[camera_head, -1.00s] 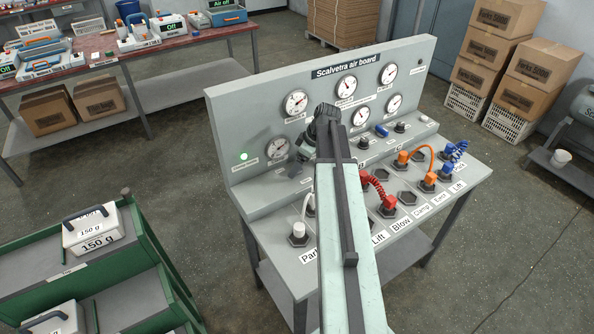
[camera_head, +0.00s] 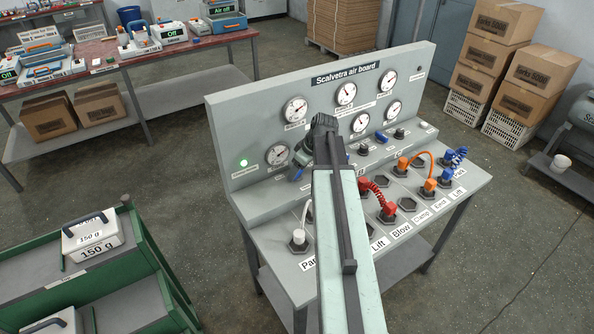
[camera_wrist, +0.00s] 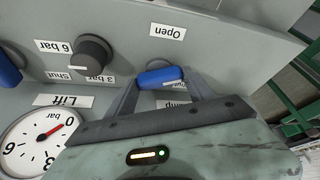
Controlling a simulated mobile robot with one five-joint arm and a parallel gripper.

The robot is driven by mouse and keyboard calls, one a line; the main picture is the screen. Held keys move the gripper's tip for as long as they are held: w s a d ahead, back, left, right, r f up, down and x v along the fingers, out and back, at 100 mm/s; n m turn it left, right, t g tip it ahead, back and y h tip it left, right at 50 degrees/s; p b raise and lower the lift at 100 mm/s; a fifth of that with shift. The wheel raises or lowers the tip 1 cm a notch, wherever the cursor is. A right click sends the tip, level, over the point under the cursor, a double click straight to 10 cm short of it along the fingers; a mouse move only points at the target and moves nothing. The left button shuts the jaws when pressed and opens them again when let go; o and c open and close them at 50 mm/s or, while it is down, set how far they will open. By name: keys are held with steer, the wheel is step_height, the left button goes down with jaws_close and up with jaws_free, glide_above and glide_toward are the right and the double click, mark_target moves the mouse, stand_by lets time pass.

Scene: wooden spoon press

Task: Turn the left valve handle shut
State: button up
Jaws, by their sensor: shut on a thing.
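The left valve's blue handle (camera_wrist: 160,76) shows in the wrist view between the two fingers of my gripper (camera_wrist: 160,80), which is shut on it. The handle lies roughly crosswise there, with an "Open" label (camera_wrist: 168,31) above it in the picture. Labels below it are partly hidden by my gripper. In the head view, my gripper (camera_head: 298,170) is down at the left part of the air board (camera_head: 232,110).
A black knob (camera_wrist: 92,54) stands close beside the gripped handle. Another blue valve handle (camera_head: 381,137) is farther right on the board. Gauges line the upright panel. Red hoses (camera_head: 375,191) and orange hoses (camera_head: 420,158) lie to the right of my arm.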

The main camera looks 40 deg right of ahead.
steer(key=m+h, duration=0.1)
steer(key=m, duration=0.3)
steer(key=shift+a+m+h, duration=0.15)
steer(key=shift+m+h, duration=0.15)
steer(key=shift+h, duration=0.1)
stand_by(0.4)
steer(key=o, duration=1.4)
steer(key=shift+s+r, duration=0.1)
steer(key=shift+s+r+p, duration=0.1)
steer(key=shift+r+p, duration=0.25)
steer(key=shift+p, duration=0.1)
steer(key=p+v, duration=0.6)
steer(key=v, duration=0.1)
steer(key=shift+s+f, duration=0.1)
